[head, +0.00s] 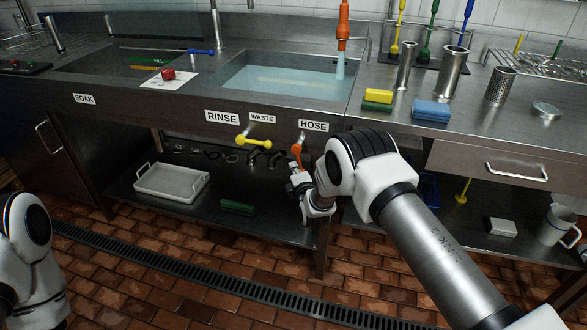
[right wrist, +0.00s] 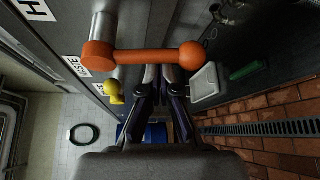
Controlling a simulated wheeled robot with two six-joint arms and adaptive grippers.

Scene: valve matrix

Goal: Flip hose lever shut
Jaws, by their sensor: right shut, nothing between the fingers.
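The orange hose lever (head: 297,152) is mounted under the counter edge below the HOSE label (head: 313,126) and points downward. In the right wrist view the orange lever (right wrist: 148,57) lies across the picture, with its round knob at the right end. My right gripper (head: 296,182) is just below the lever in the head view. In the right wrist view its shut, empty fingers (right wrist: 161,76) are close to the lever's middle, which overlaps their tips; I cannot tell whether they touch. My left arm shows at the left edge, but its gripper is out of view.
A yellow lever (head: 254,142) sits sideways left of the hose lever, under the WASTE label (head: 262,118). Below are a lower shelf (head: 262,224) with a white tray (head: 172,184) and a green block (head: 237,206). A drawer handle (head: 516,172) juts out at right.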

